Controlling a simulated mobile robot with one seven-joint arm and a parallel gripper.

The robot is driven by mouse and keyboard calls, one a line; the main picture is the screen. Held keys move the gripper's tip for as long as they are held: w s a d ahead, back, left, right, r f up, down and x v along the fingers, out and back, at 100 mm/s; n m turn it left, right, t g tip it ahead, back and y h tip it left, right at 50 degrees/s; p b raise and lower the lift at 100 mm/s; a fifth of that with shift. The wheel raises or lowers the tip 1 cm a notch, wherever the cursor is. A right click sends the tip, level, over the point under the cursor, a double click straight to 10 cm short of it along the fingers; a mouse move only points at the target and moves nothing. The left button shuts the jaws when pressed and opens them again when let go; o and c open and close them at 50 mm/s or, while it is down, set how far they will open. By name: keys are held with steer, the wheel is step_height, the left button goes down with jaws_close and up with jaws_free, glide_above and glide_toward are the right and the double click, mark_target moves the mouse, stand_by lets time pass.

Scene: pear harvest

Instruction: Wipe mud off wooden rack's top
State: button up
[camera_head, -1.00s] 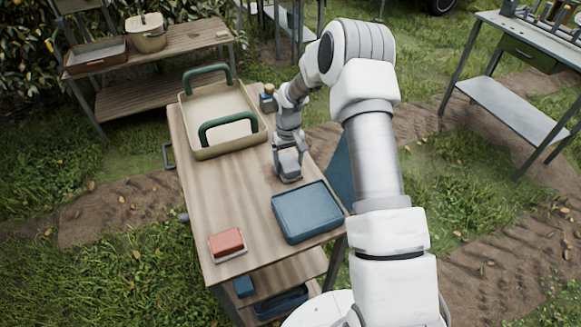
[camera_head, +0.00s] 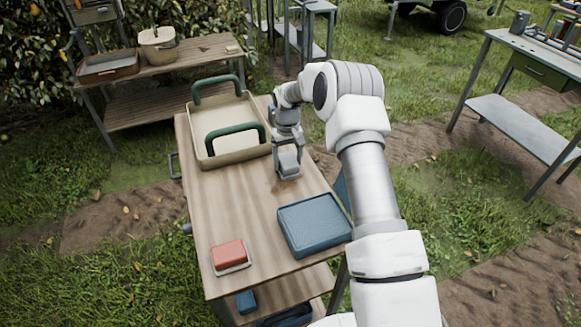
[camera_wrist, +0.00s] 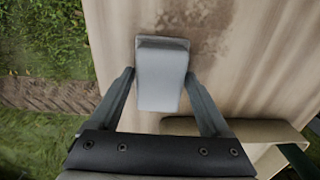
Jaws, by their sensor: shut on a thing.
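The wooden rack's top (camera_head: 240,203) is a long plank surface in the head view, and it also fills much of the wrist view (camera_wrist: 270,60). A brown mud smear (camera_wrist: 205,22) lies on it, just beyond and to the right of the block in the wrist view; part may be hidden under the block. My gripper (camera_head: 288,163) is shut on a pale grey block (camera_wrist: 162,80), one finger on each side. The block is low over the top near its right edge; I cannot tell whether it touches the wood.
A beige tray with green handles (camera_head: 205,160) stands at the far end, close to my gripper.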

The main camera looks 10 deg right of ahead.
mark_target(288, 196)
steer(key=shift+w+a, duration=0.1)
steer(key=shift+w, duration=0.15)
steer(key=shift+s+a+f+b, duration=0.1)
steer(key=shift+s+a+b, duration=0.05)
steer(key=shift+a, duration=0.35)
steer(key=shift+s+a+b, duration=0.15)
steer(key=shift+a, duration=0.3)
steer(key=shift+s+d, duration=0.25)
steer(key=shift+s, duration=0.85)
steer(key=shift+s+d, duration=0.2)
steer(key=shift+s, duration=0.9)
steer(key=shift+s+d, duration=0.25)
steer(key=shift+s, duration=0.85)
steer(key=shift+s+d, duration=0.2)
steer(key=shift+s, duration=0.75)
steer(key=shift+s+d, duration=0.15)
steer(key=shift+s, duration=0.8)
steer(key=shift+s+a+b, duration=0.2)
steer(key=shift+a+b, duration=0.2)
steer(key=shift+a, duration=0.6)
steer(key=shift+w+a+b, duration=0.2)
steer(key=shift+w+a, duration=0.15)
steer(key=shift+w, duration=1.4)
steer(key=shift+w+a+b, duration=0.25)
steer(key=shift+w+a, duration=0.1)
steer(key=shift+w, duration=1.4)
steer(key=shift+w+a+b, duration=0.2)
steer(key=shift+w+a, duration=0.15)
steer(key=shift+w, duration=1.4)
